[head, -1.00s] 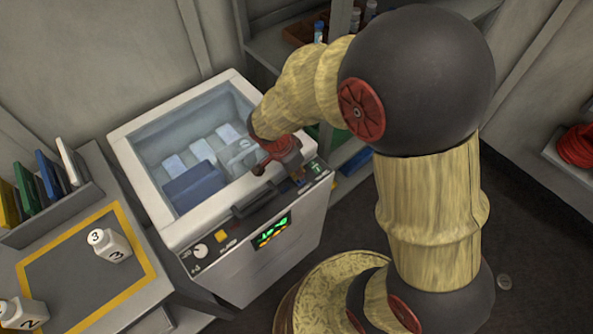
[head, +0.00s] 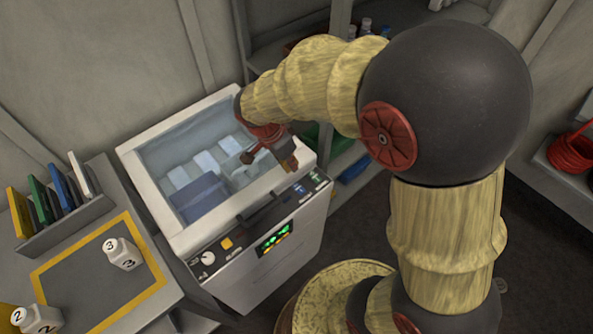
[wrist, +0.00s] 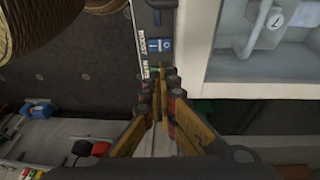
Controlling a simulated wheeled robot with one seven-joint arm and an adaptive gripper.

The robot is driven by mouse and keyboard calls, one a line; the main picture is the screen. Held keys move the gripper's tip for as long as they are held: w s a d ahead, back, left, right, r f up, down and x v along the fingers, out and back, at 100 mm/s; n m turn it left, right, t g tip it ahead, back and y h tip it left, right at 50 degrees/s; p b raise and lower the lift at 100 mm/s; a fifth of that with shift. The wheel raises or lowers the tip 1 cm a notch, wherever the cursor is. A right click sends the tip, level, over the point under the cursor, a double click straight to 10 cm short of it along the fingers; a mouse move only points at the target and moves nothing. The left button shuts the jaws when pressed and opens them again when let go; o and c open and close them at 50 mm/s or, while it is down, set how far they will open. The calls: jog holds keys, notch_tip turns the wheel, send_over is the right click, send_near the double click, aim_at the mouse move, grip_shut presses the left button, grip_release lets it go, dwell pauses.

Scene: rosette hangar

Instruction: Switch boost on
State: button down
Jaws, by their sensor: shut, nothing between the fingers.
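The boost switch is a small blue rocker (wrist: 159,45) beside a BOOST label in the wrist view. It sits on the front control strip of a white chest freezer (head: 137,170). In the head view the blue rocker (head: 300,189) shows near the strip's right end. Which way it is tipped I cannot tell. A green switch (head: 314,177) lies right of it, mostly hidden by my fingers in the wrist view. My gripper (head: 291,164) is shut and empty, above the freezer's front right edge. Its fingertips (wrist: 161,80) appear just beyond the blue rocker and apart from it.
Shelving is behind.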

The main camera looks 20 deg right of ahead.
jog(key=shift+p+v, duration=0.3)
jog(key=shift+v, duration=1.3)
jog(key=shift+w+f, duration=0.1)
jog(key=shift+w, duration=0.05)
jog(key=s+d+r+n+t+y, duration=0.1)
jog(key=s+r+n+t+y, duration=0.2)
jog(key=s+r+n, duration=1.1)
notch_tip(320, 180, up, 2)
jog(key=shift+s+d+r+t, duration=0.2)
jog(key=shift+s+t, duration=0.65)
jog(key=shift+t, duration=0.35)
